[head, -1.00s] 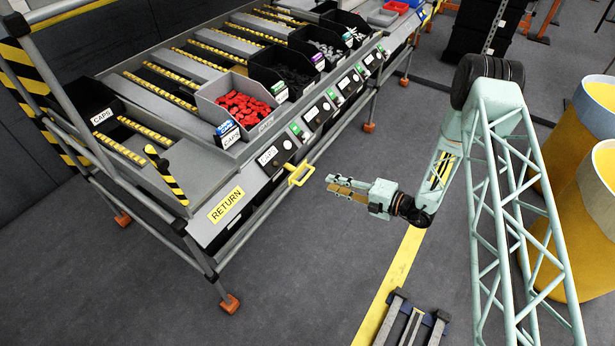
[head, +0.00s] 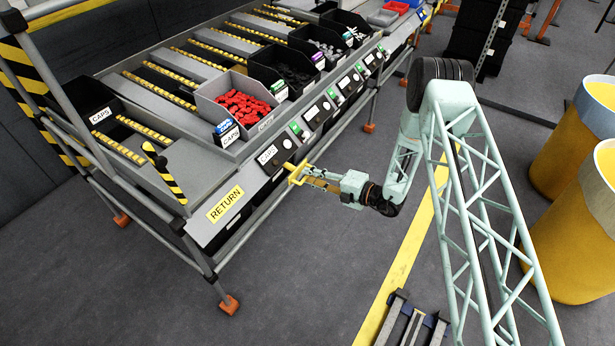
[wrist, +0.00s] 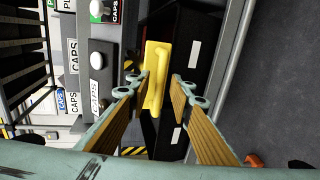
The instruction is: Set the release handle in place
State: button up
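The yellow release handle (head: 298,175) sits on the front edge of the rack, just right of the RETURN label. In the wrist view the handle (wrist: 157,78) lies between the two finger pads of my gripper (wrist: 165,88). A gap shows between the handle and the right finger; the left finger is close to it, and I cannot tell if it touches. My gripper (head: 312,178) is open with its tips at the handle in the head view. Its fingers partly hide the handle there.
The rack front (head: 225,205) carries a RETURN label and rows of bins. A grey bin (head: 215,97) holds red caps. Yellow barrels (head: 572,230) stand at the right.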

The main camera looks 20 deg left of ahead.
jog(key=shift+w+a+f, duration=0.15)
jog(key=shift+a, duration=0.5)
jog(key=shift+c, duration=0.2)
grip_shut()
